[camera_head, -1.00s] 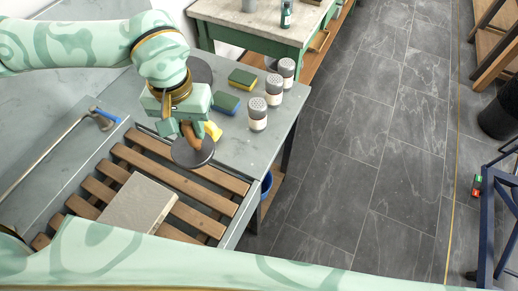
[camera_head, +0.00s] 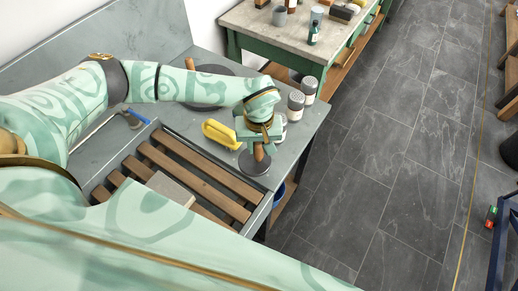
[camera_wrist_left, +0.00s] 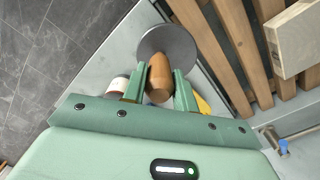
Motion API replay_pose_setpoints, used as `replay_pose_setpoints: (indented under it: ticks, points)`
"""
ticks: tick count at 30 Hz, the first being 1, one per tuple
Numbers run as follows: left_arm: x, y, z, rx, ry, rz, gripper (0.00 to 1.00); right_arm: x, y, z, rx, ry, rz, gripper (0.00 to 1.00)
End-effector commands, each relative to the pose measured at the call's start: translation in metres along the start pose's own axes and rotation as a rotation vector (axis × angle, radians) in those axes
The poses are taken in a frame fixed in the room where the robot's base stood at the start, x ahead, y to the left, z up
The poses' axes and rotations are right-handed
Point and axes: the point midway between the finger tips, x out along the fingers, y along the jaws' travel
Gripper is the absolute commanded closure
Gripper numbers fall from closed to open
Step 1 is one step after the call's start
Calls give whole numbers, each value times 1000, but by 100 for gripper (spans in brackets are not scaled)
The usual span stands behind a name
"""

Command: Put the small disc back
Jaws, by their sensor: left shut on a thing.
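The small disc (camera_head: 252,164) is a dark grey round plate with an upright wooden handle. It is near the right front corner of the grey table, beside the slatted rack; I cannot tell if it touches the tabletop. My left gripper (camera_head: 258,147) points down and is shut on the wooden handle. In the left wrist view the handle (camera_wrist_left: 160,76) sits between the two fingers (camera_wrist_left: 160,88), with the disc (camera_wrist_left: 168,40) beyond it. A larger dark disc (camera_head: 212,92) with a wooden handle lies behind my left forearm, partly hidden. My right gripper is out of view.
A pale stone slab (camera_head: 171,187) lies on the wooden slats (camera_head: 205,172). A yellow object (camera_head: 220,133) stands left of the gripper. Shakers (camera_head: 296,105) stand behind it, one partly hidden. A blue-headed tool (camera_head: 133,119) lies left. The table's right edge is close.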

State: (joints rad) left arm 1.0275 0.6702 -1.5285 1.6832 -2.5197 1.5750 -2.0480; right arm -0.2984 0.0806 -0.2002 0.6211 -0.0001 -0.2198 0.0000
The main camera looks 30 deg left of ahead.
Motion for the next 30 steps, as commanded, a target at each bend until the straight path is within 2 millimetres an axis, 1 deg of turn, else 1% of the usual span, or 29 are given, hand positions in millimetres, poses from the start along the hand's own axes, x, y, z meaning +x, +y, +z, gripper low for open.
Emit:
replay_pose_setpoints:
  ticks: [1,3,8,10,12,16,18,25,29,30]
  points:
    - [7,2,-7,-3,2,3,100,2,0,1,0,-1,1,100]
    - [14,2,-14,-2,3,4,100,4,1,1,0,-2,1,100]
    - [22,3,-21,0,3,5,100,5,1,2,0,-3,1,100]
    - [29,3,-26,-1,3,4,100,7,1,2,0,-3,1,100]
    - [40,3,-24,-1,-1,3,100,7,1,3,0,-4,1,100]
    - [54,3,-25,1,2,5,100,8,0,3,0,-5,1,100]
    - [57,3,-25,1,2,4,100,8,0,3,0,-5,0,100]
    - [57,3,-26,1,4,5,100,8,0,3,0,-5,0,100]
    - [60,3,-26,1,3,4,100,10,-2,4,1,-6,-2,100]
    - [61,2,-25,1,2,2,60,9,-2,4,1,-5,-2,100]
